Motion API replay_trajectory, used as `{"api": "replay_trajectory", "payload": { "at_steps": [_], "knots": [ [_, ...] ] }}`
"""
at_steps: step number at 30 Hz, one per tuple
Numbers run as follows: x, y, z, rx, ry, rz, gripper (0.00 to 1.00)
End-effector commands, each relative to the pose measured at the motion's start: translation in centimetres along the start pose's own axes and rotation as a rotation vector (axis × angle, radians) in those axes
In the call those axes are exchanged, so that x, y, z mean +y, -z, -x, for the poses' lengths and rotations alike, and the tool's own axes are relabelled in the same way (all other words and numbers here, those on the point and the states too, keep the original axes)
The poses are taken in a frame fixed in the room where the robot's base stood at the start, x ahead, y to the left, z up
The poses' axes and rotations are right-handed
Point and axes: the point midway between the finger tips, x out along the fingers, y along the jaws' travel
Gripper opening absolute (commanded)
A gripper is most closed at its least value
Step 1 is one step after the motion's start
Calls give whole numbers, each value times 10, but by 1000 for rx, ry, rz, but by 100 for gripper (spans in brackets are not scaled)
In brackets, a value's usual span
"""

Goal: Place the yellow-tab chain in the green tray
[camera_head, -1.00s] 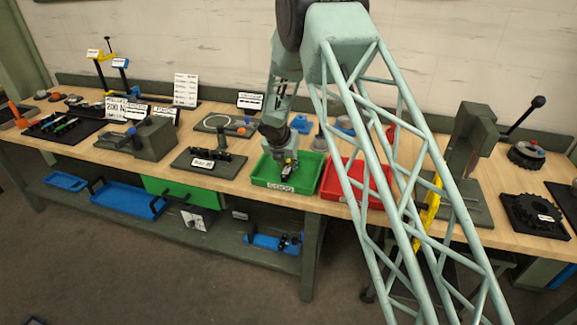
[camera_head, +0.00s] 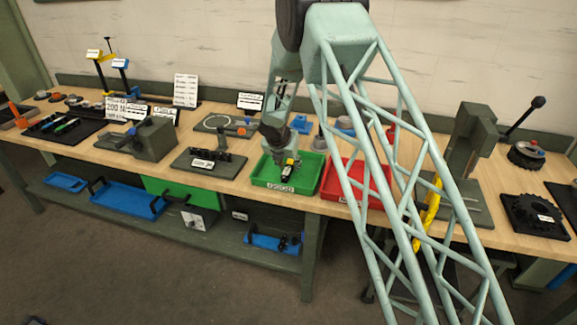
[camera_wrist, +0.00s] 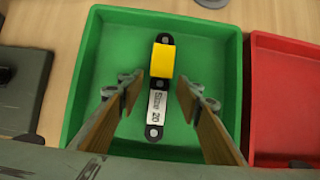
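The yellow-tab chain (camera_wrist: 156,100) is a short dark strip with a yellow block at its far end and a white label below it. It lies inside the green tray (camera_wrist: 84,62), running front to back near the middle. My gripper (camera_wrist: 159,92) is open, with one finger on each side of the chain and a gap to both. In the head view my gripper (camera_head: 287,168) is low over the green tray (camera_head: 261,183), and the chain there is small and partly hidden by it.
A red tray (camera_wrist: 291,100) stands just right of the green tray; it also shows in the head view (camera_head: 338,193). A dark fixture (camera_head: 207,163) with a white label stands to the left. Bare wooden bench (camera_head: 232,181) shows between fixture and tray.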

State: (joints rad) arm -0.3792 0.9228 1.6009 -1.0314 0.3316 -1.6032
Motion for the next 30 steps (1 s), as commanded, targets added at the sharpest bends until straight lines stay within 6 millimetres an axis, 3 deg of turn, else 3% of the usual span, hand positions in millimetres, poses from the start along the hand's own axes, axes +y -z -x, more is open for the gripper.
{"api": "replay_trajectory", "payload": {
  "at_steps": [30],
  "knots": [
    [1,0,107,-1,-1,1,33]
  ]
}}
